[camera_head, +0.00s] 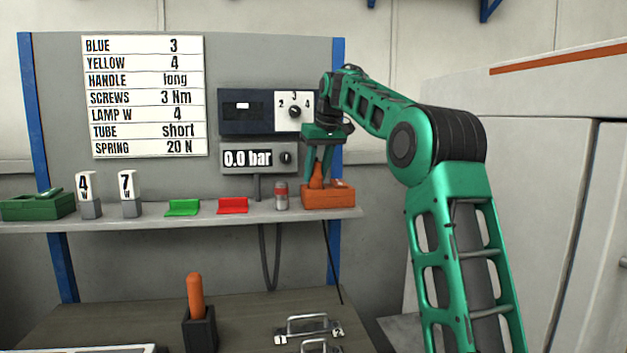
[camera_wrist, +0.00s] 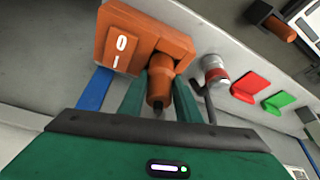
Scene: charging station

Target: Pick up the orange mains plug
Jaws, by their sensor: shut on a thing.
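The orange mains plug (camera_head: 316,176) is at the right end of the shelf, on top of an orange block-shaped unit (camera_head: 327,197). My gripper (camera_head: 317,170) points down at it with its green fingers on either side. In the wrist view the plug (camera_wrist: 160,84) sits between the two fingers (camera_wrist: 160,95), and my gripper is shut on it.
A small red-and-grey cylinder (camera_head: 281,195) stands just left of the orange unit. Red (camera_head: 233,205) and green (camera_head: 183,207) holders lie further left on the shelf (camera_head: 150,219). A pressure display (camera_head: 260,158) hangs above. A dark cable (camera_head: 333,262) hangs below the shelf.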

